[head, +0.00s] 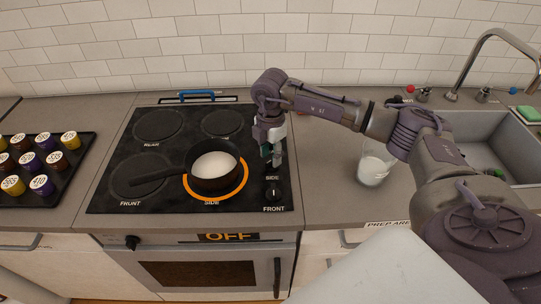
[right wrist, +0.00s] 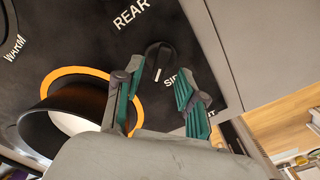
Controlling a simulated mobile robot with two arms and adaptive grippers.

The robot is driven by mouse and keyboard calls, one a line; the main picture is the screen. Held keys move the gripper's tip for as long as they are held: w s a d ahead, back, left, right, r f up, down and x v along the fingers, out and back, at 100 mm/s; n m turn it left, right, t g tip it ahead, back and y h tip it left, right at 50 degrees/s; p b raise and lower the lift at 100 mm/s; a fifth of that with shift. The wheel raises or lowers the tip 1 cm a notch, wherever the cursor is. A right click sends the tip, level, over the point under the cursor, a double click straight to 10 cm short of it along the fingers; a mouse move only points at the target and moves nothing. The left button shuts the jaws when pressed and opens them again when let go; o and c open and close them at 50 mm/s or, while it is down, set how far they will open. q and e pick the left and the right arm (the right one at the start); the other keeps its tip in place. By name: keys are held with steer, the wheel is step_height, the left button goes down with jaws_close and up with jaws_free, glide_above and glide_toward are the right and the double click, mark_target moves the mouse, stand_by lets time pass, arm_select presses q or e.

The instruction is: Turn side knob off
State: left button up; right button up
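The black cooktop (head: 115,190) has a column of knobs along its right side. My right gripper (head: 272,156) is over that column, pointing down, and hides the side knob in the head view. In the right wrist view, the side knob (right wrist: 158,54) is black with a white mark, between the REAR and SIDE labels. My right gripper (right wrist: 158,80) is open, its green-padded fingers on either side of the knob's near end; I cannot tell whether they touch it. The side burner glows as an orange ring (head: 240,184) under a black pan (head: 208,187). My left gripper is out of view.
The front knob (head: 272,193) is just below the SIDE label. A glass with white contents (head: 374,165) stands on the counter to the right, near the sink (head: 480,135). A dark tray of labelled jars (head: 75,178) lies left. The oven display (head: 228,237) reads OFF.

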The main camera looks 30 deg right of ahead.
steer(key=shift+f, duration=1.1)
jaws_close()
